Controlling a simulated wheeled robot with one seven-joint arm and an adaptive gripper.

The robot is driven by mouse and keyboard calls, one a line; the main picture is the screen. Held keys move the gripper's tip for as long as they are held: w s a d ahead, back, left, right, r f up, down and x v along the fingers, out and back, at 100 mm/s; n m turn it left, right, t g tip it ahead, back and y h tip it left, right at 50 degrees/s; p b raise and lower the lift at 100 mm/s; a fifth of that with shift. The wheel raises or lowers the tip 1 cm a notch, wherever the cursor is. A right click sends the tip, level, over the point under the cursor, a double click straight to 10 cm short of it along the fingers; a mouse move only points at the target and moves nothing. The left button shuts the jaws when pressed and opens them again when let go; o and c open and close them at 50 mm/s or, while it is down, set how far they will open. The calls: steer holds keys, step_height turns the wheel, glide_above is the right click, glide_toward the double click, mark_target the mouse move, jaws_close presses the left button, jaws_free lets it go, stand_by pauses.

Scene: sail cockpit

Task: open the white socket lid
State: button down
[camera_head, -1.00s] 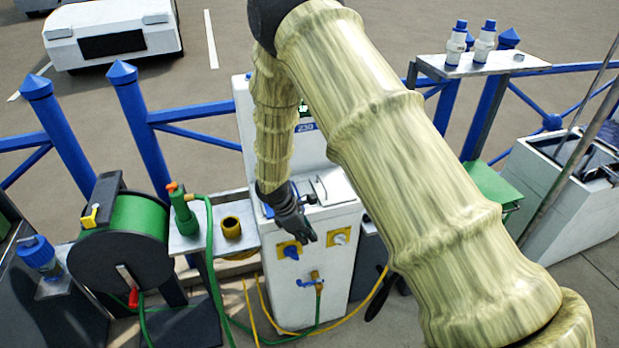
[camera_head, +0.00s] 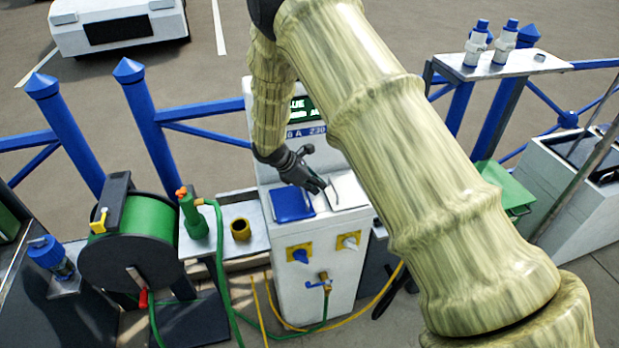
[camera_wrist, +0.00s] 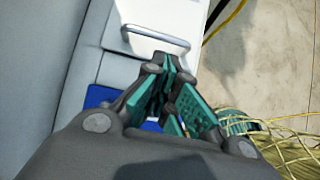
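The white socket lid (camera_head: 348,191) lies flat and closed on top of the white pedestal, to the right of the blue lid (camera_head: 291,204). A thin wire handle stands up from it. In the wrist view the white lid (camera_wrist: 140,43) and its bent handle (camera_wrist: 155,33) lie just beyond the fingertips. My gripper (camera_head: 320,185) is over the pedestal top, near the white lid's left edge and handle. In the wrist view my gripper (camera_wrist: 166,66) has its fingertips drawn together with nothing seen between them. Contact with the handle cannot be told.
A raised shelf (camera_head: 485,65) with two white-blue plugs stands to the right.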

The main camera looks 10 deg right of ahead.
mark_target(329, 196)
steer(key=f, duration=0.1)
steer(key=w+d+f, duration=0.1)
steer(key=shift+w+d+f+p, duration=0.1)
steer(key=shift+d+f+p, duration=0.05)
steer(key=shift+f+p, duration=0.2)
steer(key=shift+d+f, duration=0.25)
steer(key=shift+s+d+f+p, duration=0.15)
steer(key=shift+s+d+p, duration=0.1)
steer(key=shift+s+p, duration=0.1)
steer(key=shift+w+d+f, duration=0.1)
steer(key=shift+w+f, duration=0.15)
steer(key=shift+f, duration=0.15)
steer(key=shift+s+r, duration=0.1)
steer(key=shift+s+r, duration=0.1)
steer(key=shift+r, duration=0.1)
